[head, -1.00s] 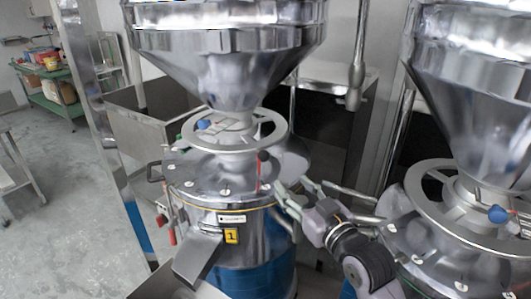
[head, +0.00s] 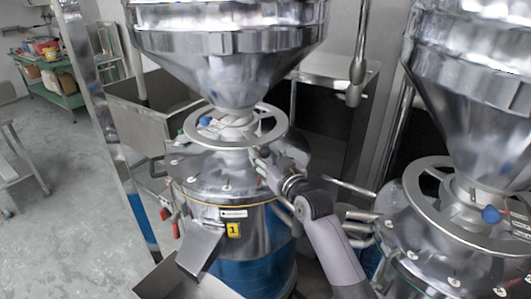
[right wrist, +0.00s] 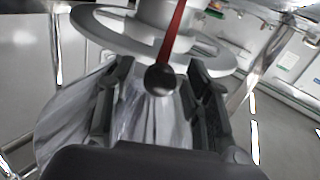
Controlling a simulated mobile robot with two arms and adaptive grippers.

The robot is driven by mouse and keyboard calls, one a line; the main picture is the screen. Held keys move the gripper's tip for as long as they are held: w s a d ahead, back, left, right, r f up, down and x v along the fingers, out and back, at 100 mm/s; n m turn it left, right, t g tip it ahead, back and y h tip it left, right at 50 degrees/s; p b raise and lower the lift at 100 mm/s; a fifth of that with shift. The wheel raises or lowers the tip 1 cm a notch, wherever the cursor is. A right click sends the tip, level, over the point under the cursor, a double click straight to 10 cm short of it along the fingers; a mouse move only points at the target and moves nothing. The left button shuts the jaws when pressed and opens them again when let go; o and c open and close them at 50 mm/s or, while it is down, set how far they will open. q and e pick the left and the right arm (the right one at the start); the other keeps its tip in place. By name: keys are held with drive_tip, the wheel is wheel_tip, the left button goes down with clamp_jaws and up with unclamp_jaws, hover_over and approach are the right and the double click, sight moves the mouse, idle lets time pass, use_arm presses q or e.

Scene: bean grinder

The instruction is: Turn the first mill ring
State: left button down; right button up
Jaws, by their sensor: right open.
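The first mill, with a yellow "1" tag (head: 233,230), stands left of centre in the head view. Its pale grey mill ring (head: 212,143) circles the neck under the steel hopper (head: 228,78). My right gripper (head: 259,158) is open just below the ring's front right side. In the right wrist view the ring (right wrist: 105,27) lies above the gripper (right wrist: 155,100). A dark round knob (right wrist: 160,78) on a red rod (right wrist: 173,30) shows between the open fingers, which do not appear closed on it. The knob is hidden in the head view. My left gripper is not in view.
A second mill with its own ring (head: 418,203) and hopper (head: 478,100) stands close at the right. A horizontal metal bar (head: 349,187) lies between the mills near my right arm. A steel chute (head: 200,248) juts from the first mill's front. Open floor (head: 85,190) shows at left.

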clamp_jaws()
idle(0.7)
